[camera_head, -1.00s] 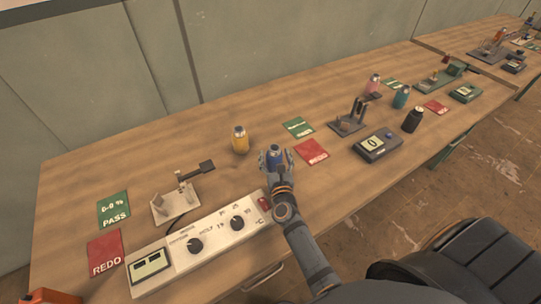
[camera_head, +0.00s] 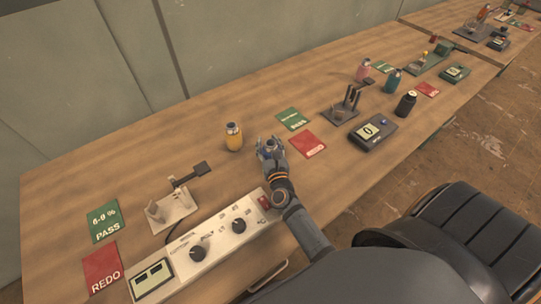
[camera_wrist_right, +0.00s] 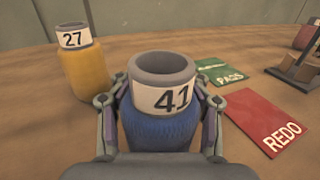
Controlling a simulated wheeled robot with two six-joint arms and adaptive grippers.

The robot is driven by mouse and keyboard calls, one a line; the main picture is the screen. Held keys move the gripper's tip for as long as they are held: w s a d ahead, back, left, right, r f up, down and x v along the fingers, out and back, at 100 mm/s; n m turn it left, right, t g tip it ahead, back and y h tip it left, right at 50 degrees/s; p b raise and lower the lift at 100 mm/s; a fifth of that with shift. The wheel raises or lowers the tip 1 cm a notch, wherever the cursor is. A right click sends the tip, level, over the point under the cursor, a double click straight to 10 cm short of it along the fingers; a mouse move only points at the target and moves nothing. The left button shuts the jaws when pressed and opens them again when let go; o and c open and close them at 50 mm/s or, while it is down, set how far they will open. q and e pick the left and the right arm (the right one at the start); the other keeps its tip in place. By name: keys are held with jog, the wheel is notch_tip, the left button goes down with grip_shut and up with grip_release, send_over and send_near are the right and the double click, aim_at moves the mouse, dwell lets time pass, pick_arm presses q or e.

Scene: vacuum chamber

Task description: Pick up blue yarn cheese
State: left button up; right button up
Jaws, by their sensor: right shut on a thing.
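The blue yarn cheese (camera_wrist_right: 160,130) stands upright between the fingers of my right gripper (camera_wrist_right: 160,115) in the right wrist view. Its white band reads 41 and its tube top is grey and hollow. The fingers are closed on both its sides. In the head view my right gripper (camera_head: 270,148) is low over the table and hides most of the blue cheese. I cannot tell whether the cheese touches the table. A yellow yarn cheese (camera_head: 233,137) stands to the left, and in the right wrist view (camera_wrist_right: 86,70) its band reads 27. My left gripper is not in view.
Green PASS (camera_head: 292,119) and red REDO (camera_head: 307,144) cards lie right of the gripper. A white control box (camera_head: 215,240) with knobs is at the front left, near a small stand (camera_head: 172,208). Pink (camera_head: 362,70), teal (camera_head: 392,82) and black (camera_head: 405,104) cheeses stand further right.

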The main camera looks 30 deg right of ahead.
aim_at(270, 141)
jog(key=shift+s+f, duration=0.1)
jog(key=shift+f, duration=0.05)
jog(key=shift+c, duration=0.5)
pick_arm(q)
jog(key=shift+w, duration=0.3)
pick_arm(e)
jog(key=shift+f, duration=0.1)
jog(key=shift+c, duration=0.5)
jog(key=shift+c, duration=0.2)
